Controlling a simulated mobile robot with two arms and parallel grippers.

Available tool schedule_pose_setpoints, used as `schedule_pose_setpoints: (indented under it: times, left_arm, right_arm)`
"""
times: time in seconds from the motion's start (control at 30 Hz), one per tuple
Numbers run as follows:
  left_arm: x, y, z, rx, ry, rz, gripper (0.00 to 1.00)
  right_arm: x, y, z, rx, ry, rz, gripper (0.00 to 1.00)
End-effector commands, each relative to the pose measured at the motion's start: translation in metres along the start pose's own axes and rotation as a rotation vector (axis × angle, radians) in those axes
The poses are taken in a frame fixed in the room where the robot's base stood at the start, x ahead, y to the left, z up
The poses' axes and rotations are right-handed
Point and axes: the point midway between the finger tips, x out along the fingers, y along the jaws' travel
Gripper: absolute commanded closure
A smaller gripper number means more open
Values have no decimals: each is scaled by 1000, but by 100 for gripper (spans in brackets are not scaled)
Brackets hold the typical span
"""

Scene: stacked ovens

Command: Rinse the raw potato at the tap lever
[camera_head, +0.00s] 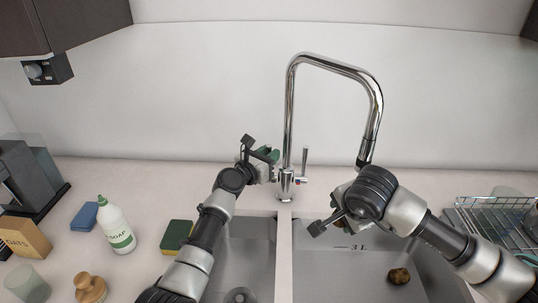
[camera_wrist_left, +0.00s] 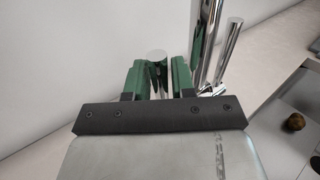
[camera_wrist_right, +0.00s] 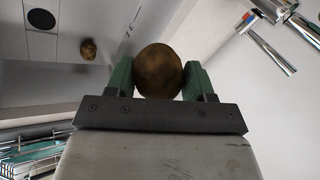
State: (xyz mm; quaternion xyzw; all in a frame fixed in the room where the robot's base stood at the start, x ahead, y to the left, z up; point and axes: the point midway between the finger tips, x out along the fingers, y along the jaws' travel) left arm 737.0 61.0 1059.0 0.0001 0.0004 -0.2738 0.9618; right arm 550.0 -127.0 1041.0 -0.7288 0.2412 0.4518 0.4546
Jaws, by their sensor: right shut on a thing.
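A brown potato (camera_wrist_right: 158,72) is held between the green fingers of my right gripper (camera_wrist_right: 163,80) in the right wrist view. In the head view my right wrist is below the spout end (camera_head: 365,158) and hides most of that gripper and its potato. The chrome tap (camera_head: 289,110) stands behind the sink, with its upright lever (camera_head: 305,160) on the right side of its base. My left gripper (camera_head: 266,157) is just left of the tap base. Its green fingers are apart in the left wrist view (camera_wrist_left: 158,75), beside the tap column.
Another potato (camera_head: 399,276) lies in the right basin (camera_head: 345,265). A soap bottle (camera_head: 117,226), a blue sponge (camera_head: 85,217) and a green sponge (camera_head: 176,235) are on the left counter. A wire rack (camera_head: 495,215) stands at the right.

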Motion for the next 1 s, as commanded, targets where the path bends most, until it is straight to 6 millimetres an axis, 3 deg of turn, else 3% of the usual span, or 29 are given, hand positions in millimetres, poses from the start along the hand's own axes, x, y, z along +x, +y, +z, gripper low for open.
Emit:
schedule_pose_setpoints:
  times: [0.17,0.33,1.0]
  left_arm:
    - [0,0,0,0,0,0,76]
    - [0,0,0,0,0,0,100]
    - [-10,-8,-2,70,-114,-5,100]
  right_arm:
    - [0,0,0,0,0,-1,71]
    - [0,0,0,0,0,0,71]
    - [0,0,0,0,0,0,71]
